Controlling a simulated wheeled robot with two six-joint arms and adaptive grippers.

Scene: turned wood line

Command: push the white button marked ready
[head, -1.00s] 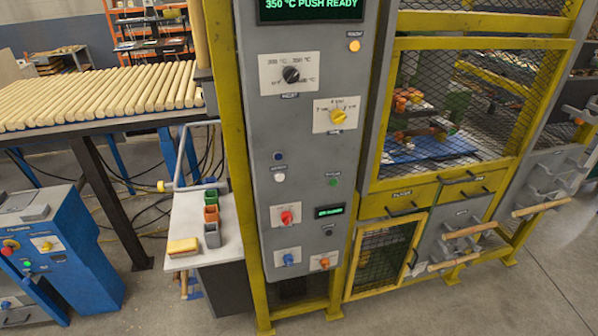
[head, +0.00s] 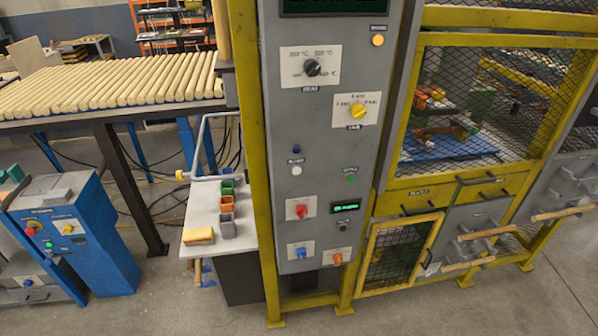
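A round white button (head: 296,170) sits on the left side of the tall grey control panel (head: 325,120), just below a small dark label too small to read. A dark blue button (head: 296,150) is above it and a green button (head: 350,177) is to its right. A red knob (head: 301,210) on a white plate is below it. Nothing covers the white button. Neither of my grippers is in view.
The panel also has a black dial (head: 312,68), a yellow dial (head: 357,110) and a dark display (head: 335,6) cut off at the top. A yellow mesh cage stands to the right. A small white table (head: 205,240) with colored bins stands to the left.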

